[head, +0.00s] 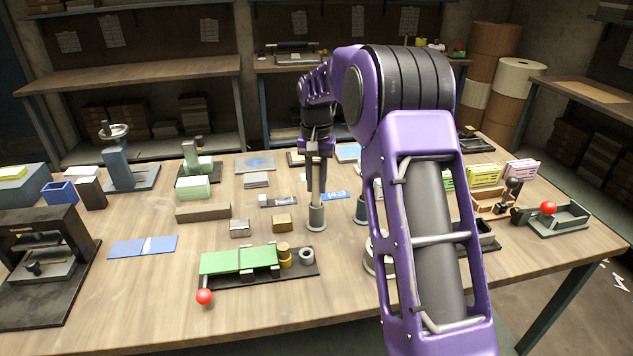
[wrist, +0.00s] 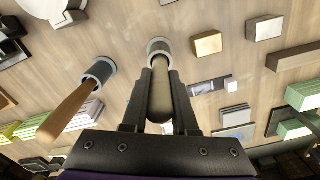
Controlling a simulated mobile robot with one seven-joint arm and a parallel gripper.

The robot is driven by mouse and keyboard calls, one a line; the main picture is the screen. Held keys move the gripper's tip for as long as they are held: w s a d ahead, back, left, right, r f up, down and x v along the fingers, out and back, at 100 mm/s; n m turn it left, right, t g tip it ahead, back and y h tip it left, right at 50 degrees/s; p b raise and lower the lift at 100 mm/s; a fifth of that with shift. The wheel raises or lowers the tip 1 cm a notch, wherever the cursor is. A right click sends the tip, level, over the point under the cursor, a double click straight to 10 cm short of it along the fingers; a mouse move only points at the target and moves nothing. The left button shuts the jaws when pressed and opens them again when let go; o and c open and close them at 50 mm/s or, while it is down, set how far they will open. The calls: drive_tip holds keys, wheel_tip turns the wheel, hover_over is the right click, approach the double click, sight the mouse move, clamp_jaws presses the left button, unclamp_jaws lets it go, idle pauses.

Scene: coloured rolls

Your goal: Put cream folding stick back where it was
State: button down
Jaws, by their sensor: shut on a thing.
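My gripper (head: 317,150) points down over the middle of the table. In the wrist view my gripper (wrist: 161,82) is shut on the cream folding stick (wrist: 161,98), with one finger on each side. The stick (head: 316,190) hangs upright below the fingers in the head view. Its lower end meets the mouth of a grey round holder (head: 317,218), which also shows in the wrist view (wrist: 158,46). The stick looks lined up with the holder and seems to reach into it. How deep it sits is hidden.
A second grey holder (wrist: 101,70) with a brown wooden stick (wrist: 68,118) stands close by. A brass block (head: 282,222) and a silver block (head: 239,228) lie to the left. A green-topped press (head: 238,260) with a red knob is in front.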

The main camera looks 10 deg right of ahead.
drive_tip(key=shift+f+b, duration=0.6)
drive_tip(key=shift+f, duration=0.6)
drive_tip(key=c, duration=0.6)
unclamp_jaws()
